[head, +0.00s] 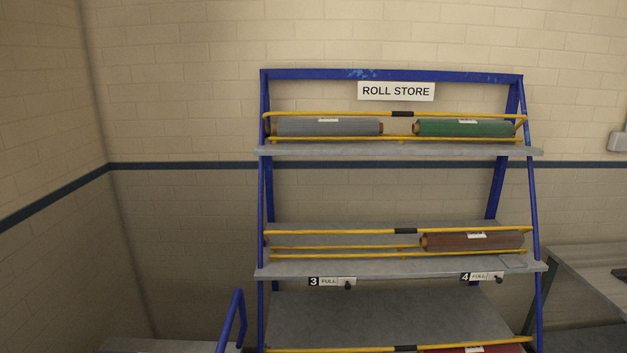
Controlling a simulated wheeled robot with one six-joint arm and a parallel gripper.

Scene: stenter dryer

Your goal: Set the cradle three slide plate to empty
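The cradle three slide plate (334,282) is on the front edge of the middle shelf, left of centre. My gripper is not in view.
The slide plate (482,277) marked 4 also reads FULL, below a brown roll (474,241). The blue rack (265,200) stands before a brick wall. Grey and green rolls lie on the top shelf (390,150). A blue rail (231,318) stands front left.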

